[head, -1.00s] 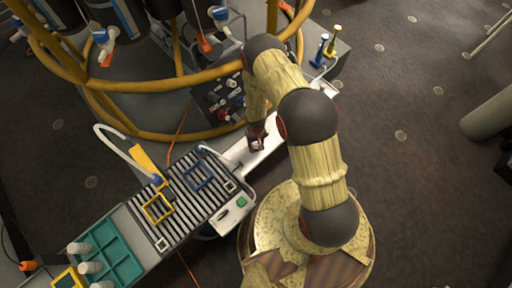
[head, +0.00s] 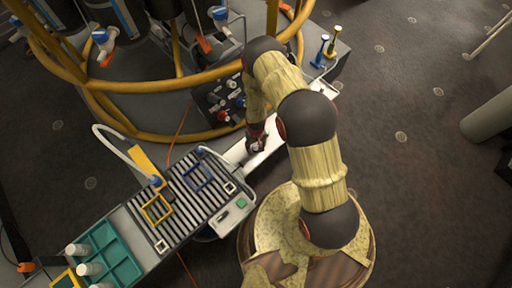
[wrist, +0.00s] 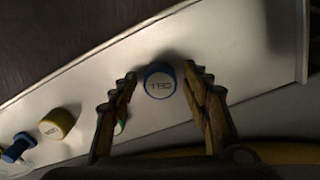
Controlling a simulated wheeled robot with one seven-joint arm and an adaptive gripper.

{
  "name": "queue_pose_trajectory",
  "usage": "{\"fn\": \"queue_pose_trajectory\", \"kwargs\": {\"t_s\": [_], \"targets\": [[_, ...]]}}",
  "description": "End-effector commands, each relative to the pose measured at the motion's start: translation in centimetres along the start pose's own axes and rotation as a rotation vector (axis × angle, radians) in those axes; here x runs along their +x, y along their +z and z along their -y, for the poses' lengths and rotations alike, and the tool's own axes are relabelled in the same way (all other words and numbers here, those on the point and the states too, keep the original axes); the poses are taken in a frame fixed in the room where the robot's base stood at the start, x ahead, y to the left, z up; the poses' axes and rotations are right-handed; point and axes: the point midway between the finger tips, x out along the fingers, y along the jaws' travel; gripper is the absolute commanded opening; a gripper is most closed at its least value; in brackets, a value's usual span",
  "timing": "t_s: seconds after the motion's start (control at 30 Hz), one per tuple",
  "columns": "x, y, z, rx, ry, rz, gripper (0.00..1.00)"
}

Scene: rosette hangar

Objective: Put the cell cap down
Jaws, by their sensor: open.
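The cell cap (wrist: 160,80) is a short blue cylinder with a pale top marked "CELL". In the wrist view it stands on a long white surface (wrist: 240,50), between the tips of my gripper (wrist: 164,84). The fingers are open, with a gap showing on either side of the cap. In the head view my gripper (head: 256,137) is low over the white strip (head: 236,153), and I cannot make out the cap there.
In the wrist view a yellow cap (wrist: 56,124) and a blue fitting (wrist: 17,149) stand at the left. In the head view a slatted rack (head: 190,200) and a teal tray (head: 110,252) lie at lower left. Yellow pipe rails (head: 150,84) pass behind.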

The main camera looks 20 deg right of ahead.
Motion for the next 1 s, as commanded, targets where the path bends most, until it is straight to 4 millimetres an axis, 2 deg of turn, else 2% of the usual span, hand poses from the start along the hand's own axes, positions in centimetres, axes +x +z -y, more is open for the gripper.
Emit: {"fn": "queue_pose_trajectory", "kwargs": {"t_s": [0.17, 0.6, 0.87, 0.97, 1.0], "targets": [[-1.2, -0.1, 0.0, 0.0, 0.0, -0.002, 0.47], [-9.8, -0.1, 0.0, 0.0, -0.001, -0.001, 0.47], [-12.3, -0.1, 0.0, 0.0, -0.001, -0.002, 0.47], [-14.0, -1.0, 0.0, 0.0, -0.001, -0.013, 0.47], [-15.1, -1.6, 0.0, 0.0, 0.0, -0.021, 0.47]]}}
